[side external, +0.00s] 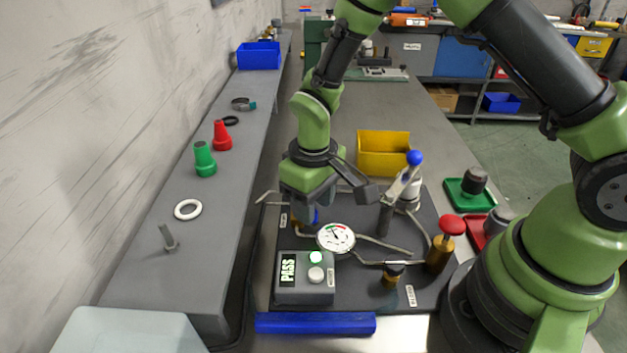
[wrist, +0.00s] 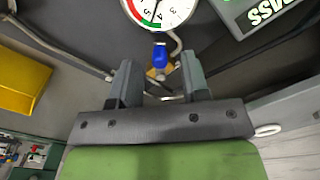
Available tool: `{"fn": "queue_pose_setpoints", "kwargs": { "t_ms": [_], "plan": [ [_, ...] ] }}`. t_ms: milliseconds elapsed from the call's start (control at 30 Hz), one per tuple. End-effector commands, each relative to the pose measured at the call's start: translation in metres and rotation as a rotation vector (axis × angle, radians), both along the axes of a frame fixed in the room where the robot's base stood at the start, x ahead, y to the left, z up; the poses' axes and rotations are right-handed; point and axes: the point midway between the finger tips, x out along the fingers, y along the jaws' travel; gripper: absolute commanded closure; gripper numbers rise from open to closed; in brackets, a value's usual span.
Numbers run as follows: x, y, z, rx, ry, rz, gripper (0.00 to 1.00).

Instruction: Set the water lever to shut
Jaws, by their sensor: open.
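A small blue valve lever (wrist: 159,54) on a brass body shows in the wrist view, just beyond and between my fingertips. In the side view only a bit of its blue (side external: 316,216) shows beside my gripper. My gripper (wrist: 159,75) is open and empty, pointing down over the dark board (side external: 435,290) in the side view. I cannot tell whether the fingers touch the lever. A taller lever with a blue ball knob (side external: 414,158) stands tilted to the right of my gripper. Which lever is the water one is not readable.
A round gauge (side external: 336,237) and a grey box reading PASS (side external: 305,291) stand close in front of my gripper. Pipes cross the board. A red-capped brass plunger (side external: 441,245) stands right. A yellow bin (side external: 381,152) is behind. A blue bar (side external: 315,323) lies at the front.

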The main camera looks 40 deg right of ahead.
Motion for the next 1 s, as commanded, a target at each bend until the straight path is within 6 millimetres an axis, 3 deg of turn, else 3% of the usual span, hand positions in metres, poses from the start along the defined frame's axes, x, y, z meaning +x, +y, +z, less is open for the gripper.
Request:
{"fn": "queue_pose_setpoints", "kwargs": {
  "t_ms": [200,400,600,1000],
  "plan": [
    [0.001,0.000,0.045,0.001,-0.007,0.000,0.58],
    [0.001,-0.001,0.075,0.001,-0.004,0.000,0.58],
    [0.000,-0.001,0.084,0.000,0.000,0.000,0.58],
    [0.009,-0.003,0.081,-0.006,0.055,-0.040,0.58]
  ]
}}
